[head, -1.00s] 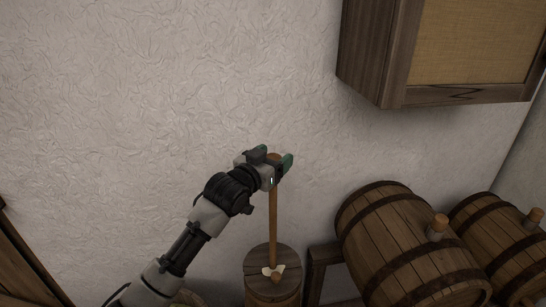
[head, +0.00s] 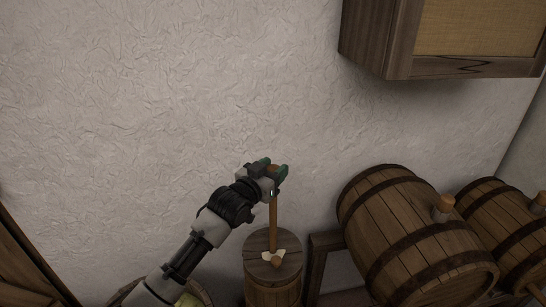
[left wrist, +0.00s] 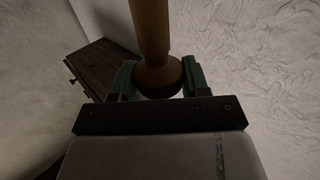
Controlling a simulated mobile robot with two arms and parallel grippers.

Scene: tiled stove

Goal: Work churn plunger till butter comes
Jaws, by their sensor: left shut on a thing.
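The wooden churn (head: 272,290) stands upright against the wall, low in the middle of the head view. Its plunger rod (head: 273,228) rises upright from the round lid. Pale bits (head: 268,257) lie on the lid around the rod's foot, next to a small wooden knob (head: 277,262). My left gripper (head: 273,171) is shut on the top of the plunger, well above the lid. In the left wrist view, the green fingers stand either side of the plunger's rounded end (left wrist: 158,77). The inside of the churn is hidden. My right gripper is not in view.
Two barrels (head: 415,235) with wooden bungs lie on a stand to the right of the churn. A wall cabinet (head: 445,40) hangs at the upper right. A container with something yellow-green (head: 190,299) is partly hidden under my left arm.

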